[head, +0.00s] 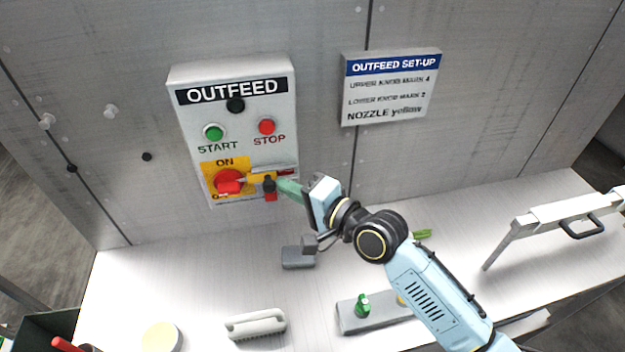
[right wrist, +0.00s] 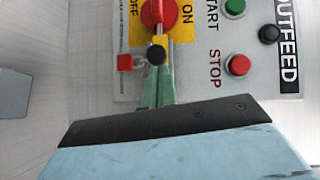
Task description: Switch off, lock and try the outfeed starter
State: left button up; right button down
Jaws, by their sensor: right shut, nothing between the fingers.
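The outfeed starter (head: 181,135) is a light grey box on the wall, with a green START button (head: 213,131), a red STOP button (head: 267,126) and a red rotary switch (head: 228,180) on a yellow plate marked ON and OFF. Its setting is hard to read. My right gripper (head: 278,186) is shut and empty just right of the switch, its green fingers by a small dark round part. A small red block (right wrist: 124,62), perhaps a padlock, is beside the fingertips; whether it is fastened I cannot tell. My left gripper is out of view.
A set-up sign (head: 390,88) is on the wall to the right. A framed handle (head: 570,210) stands right.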

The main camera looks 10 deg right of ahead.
jog(key=shift+s+a, duration=0.15)
jog(key=shift+a, duration=0.15)
jog(key=s+d+r+b, duration=0.1)
jog(key=s+d, duration=0.7)
jog(key=d, duration=0.2)
jog(key=shift+d+r+b, duration=0.35)
jog(key=shift+d, duration=0.05)
jog(key=shift+w, duration=0.1)
